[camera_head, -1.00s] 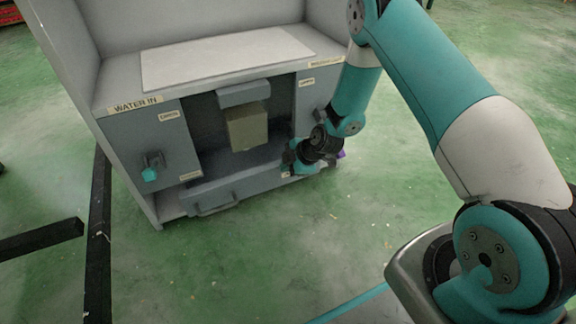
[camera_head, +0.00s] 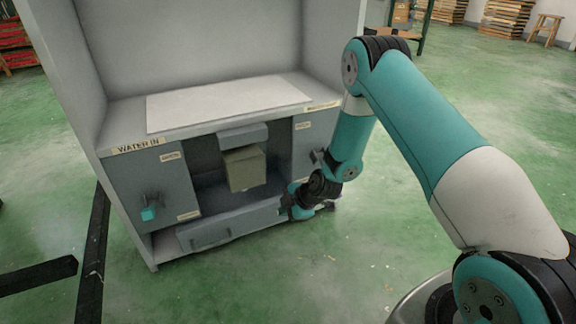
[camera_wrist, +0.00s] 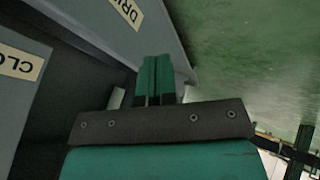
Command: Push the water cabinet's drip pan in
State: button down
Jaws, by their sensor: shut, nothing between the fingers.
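The grey water cabinet (camera_head: 178,168) stands left of my arm. Its drip pan (camera_head: 240,222) is the low, wide drawer-like front with a bar handle, under the dark recess. The inside of the pan partly shows behind its front, and I cannot tell exactly how far it sticks out. My gripper (camera_head: 284,208) is at the right end of the pan's front. In the wrist view, my gripper's teal fingers (camera_wrist: 155,68) are together and empty, close to a grey panel (camera_wrist: 110,22) with a partly seen "DRI" label. Whether they touch it is unclear.
A beige box (camera_head: 243,168) hangs in the recess above the pan. A teal valve knob (camera_head: 149,214) sticks out from the left panel. A black floor beam (camera_head: 92,262) lies left of the cabinet. The green floor in front is clear.

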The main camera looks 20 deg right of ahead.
jog(key=s+d+r+p, duration=0.3)
jog(key=s+r+p, duration=0.5)
jog(key=p, duration=0.1)
jog(key=s+a+r+m+g+y+p, duration=0.1)
jog(key=s+a+r+m+g+p, duration=0.3)
jog(key=r, duration=0.9)
jog(key=a+r+n+t+y+p, duration=0.15)
jog(key=a+r, duration=0.45)
jog(key=r, duration=0.8)
jog(key=s+a+r+m+g+h+p, duration=0.15)
jog(key=s+r+m+p, duration=0.25)
jog(key=s+r, duration=0.65)
jog(key=s+a+r+m+g+h+p, duration=0.1)
jog(key=s+a+r+m+g+p, duration=0.2)
jog(key=s+r, duration=0.75)
notch_tip(320, 180, up, 37)
jog(key=w+d+t+p, duration=0.1)
jog(key=w+p, duration=0.1)
jog(key=p, duration=3.5)
jog(key=shift+r, duration=0.2)
